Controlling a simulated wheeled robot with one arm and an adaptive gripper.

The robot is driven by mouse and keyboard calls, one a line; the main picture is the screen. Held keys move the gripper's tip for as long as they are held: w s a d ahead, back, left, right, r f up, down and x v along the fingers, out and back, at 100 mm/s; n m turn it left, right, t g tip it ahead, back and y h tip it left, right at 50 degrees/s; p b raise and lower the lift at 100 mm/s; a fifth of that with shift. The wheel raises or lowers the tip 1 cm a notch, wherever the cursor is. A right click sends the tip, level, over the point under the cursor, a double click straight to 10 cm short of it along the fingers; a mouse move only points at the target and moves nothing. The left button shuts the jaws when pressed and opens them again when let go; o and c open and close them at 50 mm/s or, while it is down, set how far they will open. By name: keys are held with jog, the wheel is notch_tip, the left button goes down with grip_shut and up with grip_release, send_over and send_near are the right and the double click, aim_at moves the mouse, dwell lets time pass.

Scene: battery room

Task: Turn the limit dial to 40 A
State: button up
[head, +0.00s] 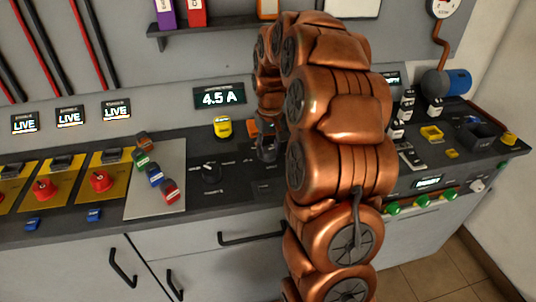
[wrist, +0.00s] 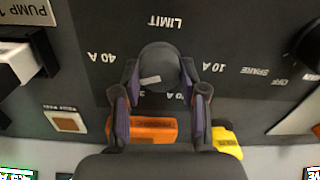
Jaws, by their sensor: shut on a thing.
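The limit dial (wrist: 160,62) is a dark round knob on the black panel, marked LIMIT in the wrist view, where the lettering is upside down. The 40 A mark (wrist: 106,57) is left of it and the 10 A mark (wrist: 214,67) right of it. Another mark below is partly covered. A pale mark on the knob lies low and slightly left of its middle. My gripper (wrist: 160,92) is shut on the dial, one finger on each side. In the head view my gripper (head: 266,146) hides the dial. The display (head: 219,97) reads 4.5 A.
An orange block (wrist: 142,128) and a yellow block (wrist: 228,140) stand close behind my fingers. Another dial (head: 210,172), left of my gripper, is by the SPARE and OFF lettering. Coloured plugs (head: 155,176) lie on a pale plate further left.

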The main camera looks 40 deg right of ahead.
aim_at(270, 149)
jog(key=shift+f+m+b, duration=0.1)
jog(key=shift+m+b, duration=0.8)
jog(key=shift+m, duration=1)
jog(key=o, duration=1.1)
jog(key=shift+o, duration=0.2)
jog(key=shift+r, duration=0.2)
notch_tip(270, 149, up, 12)
jog(key=shift+d, duration=0.15)
jog(key=shift+s+f, duration=0.1)
